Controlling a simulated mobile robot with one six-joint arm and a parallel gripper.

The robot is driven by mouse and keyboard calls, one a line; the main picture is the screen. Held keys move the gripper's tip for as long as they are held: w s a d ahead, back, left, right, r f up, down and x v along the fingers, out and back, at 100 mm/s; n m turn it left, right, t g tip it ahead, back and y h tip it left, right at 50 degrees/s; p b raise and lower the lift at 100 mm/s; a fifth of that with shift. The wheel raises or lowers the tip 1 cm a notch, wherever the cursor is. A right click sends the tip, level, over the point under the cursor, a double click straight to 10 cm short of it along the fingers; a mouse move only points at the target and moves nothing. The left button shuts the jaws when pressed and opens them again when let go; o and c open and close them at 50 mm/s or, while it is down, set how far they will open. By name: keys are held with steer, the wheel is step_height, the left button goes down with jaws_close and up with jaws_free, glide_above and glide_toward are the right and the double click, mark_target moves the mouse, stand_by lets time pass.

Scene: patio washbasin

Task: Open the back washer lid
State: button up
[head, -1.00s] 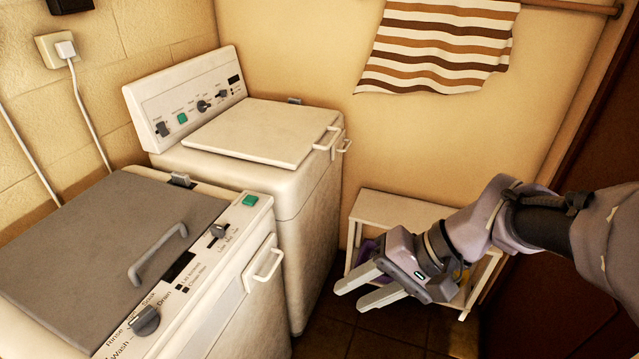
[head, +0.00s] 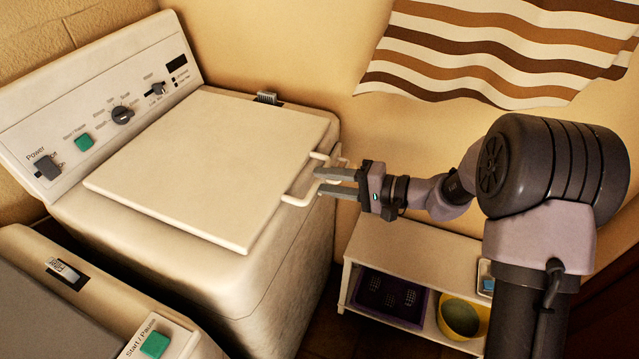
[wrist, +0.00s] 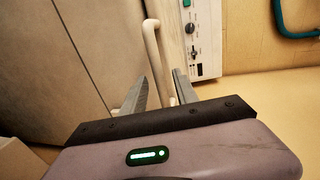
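The back washer's lid (head: 215,165) is a flat cream panel lying down over the top of the back washer (head: 275,300). A pale bar handle (head: 297,199) sticks out from its right edge. My gripper (head: 319,181) is at this handle, with its two grey fingers apart and pointing left at it. In the wrist view, the handle bar (wrist: 153,50) runs down between the open fingers (wrist: 158,82). I cannot tell whether either finger touches the bar. Part of the handle is hidden by the fingers.
A control panel (head: 110,110) stands behind the lid. The front washer (head: 95,290) is at the lower left. A low white shelf (head: 425,260) with a purple crate (head: 390,298) and a yellow bowl (head: 460,316) stands under my arm. A striped cloth (head: 490,50) hangs on the wall.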

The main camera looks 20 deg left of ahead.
steer(key=shift+x, duration=1.3)
steer(key=shift+w, duration=0.15)
steer(key=shift+c, duration=0.5)
jaws_close()
steer(key=shift+r, duration=0.1)
